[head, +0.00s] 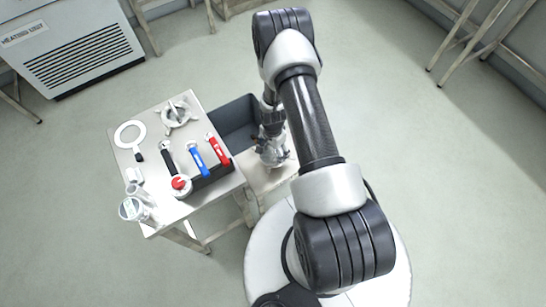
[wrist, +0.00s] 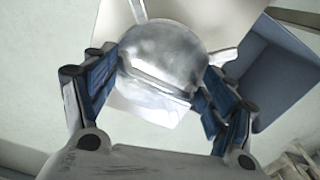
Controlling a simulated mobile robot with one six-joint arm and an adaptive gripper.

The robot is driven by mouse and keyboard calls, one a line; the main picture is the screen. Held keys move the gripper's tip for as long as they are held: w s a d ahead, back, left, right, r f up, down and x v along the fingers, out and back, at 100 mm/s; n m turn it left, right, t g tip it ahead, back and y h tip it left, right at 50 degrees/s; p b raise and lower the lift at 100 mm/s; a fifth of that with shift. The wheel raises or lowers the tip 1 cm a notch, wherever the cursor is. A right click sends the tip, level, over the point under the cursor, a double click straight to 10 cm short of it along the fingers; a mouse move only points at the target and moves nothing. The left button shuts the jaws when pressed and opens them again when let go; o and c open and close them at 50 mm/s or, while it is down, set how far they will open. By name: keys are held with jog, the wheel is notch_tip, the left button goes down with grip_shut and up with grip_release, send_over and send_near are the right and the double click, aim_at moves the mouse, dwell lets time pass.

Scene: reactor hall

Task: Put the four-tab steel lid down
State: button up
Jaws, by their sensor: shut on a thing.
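The steel lid (wrist: 165,50) is a round, shiny metal disc with a raised bar across it. In the wrist view, narrow tabs stick out at its top and right; its other tabs are hidden or unclear. My gripper (wrist: 162,82) is shut on the lid, with blue-padded fingers on both sides of it. In the head view my gripper (head: 272,150) hangs over a low beige surface (head: 262,180) right of the steel table. The lid is too small and covered to make out there. How far it is above the surface I cannot tell.
A dark grey bin (head: 232,118) stands behind my gripper; it also shows in the wrist view (wrist: 278,70).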

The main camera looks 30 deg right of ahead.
aim_at(273, 154)
notch_tip(273, 154, down, 5)
jog(key=shift+r+b, duration=0.2)
jog(key=shift+b, duration=0.55)
jog(key=shift+f, duration=0.15)
jog(key=shift+c, duration=0.6)
jog(key=o, duration=1.7)
